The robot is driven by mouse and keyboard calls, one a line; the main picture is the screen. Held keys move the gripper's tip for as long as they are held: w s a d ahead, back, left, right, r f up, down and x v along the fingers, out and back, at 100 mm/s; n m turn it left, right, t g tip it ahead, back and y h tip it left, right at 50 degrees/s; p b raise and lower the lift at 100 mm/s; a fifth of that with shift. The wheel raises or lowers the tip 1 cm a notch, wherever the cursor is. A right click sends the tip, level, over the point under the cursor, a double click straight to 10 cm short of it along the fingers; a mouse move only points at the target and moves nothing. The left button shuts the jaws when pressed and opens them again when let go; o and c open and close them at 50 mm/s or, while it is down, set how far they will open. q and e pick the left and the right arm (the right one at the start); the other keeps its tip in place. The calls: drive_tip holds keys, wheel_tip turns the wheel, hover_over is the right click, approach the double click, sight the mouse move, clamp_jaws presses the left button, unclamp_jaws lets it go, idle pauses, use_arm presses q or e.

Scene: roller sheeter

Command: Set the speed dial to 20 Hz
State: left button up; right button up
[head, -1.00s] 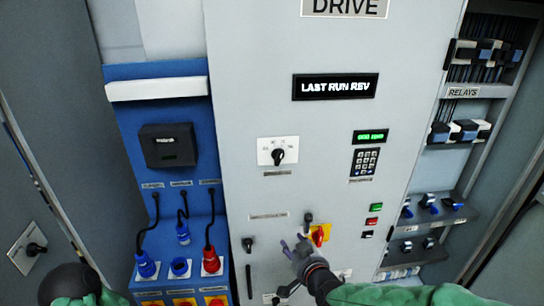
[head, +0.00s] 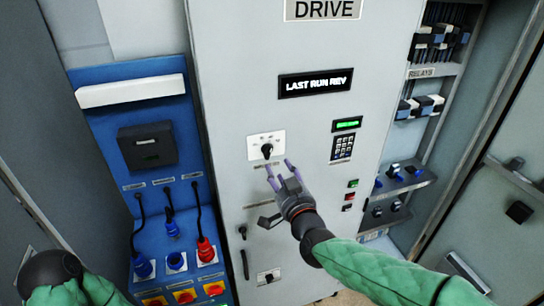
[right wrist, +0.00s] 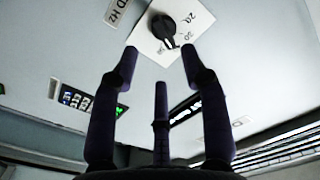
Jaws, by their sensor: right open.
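The speed dial (head: 266,150) is a black knob on a square white plate (head: 253,152) on the grey drive cabinet. In the right wrist view the knob (right wrist: 164,30) is near the top, just beyond the fingertips, with "20" and "30" printed on its plate (right wrist: 196,18). I cannot tell which mark the knob points to. My right gripper (head: 279,165) is open and empty just below the dial, its purple fingers spread towards it. In the wrist view the open fingers (right wrist: 158,60) show apart from the knob. My left gripper is out of view; only part of my left arm shows.
Right of the dial are a green-lit display (head: 347,124), a keypad (head: 343,148) and small push buttons (head: 350,195). The "LAST RUN REV" display (head: 316,83) is above. A blue socket panel (head: 90,130) is at left, relay shelves (head: 425,105) at right.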

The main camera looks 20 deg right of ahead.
sight(268, 151)
drive_tip(key=shift+w+a+p, duration=0.15)
drive_tip(key=shift+w+p, duration=0.3)
drive_tip(key=shift+w, duration=3.05)
clamp_jaws()
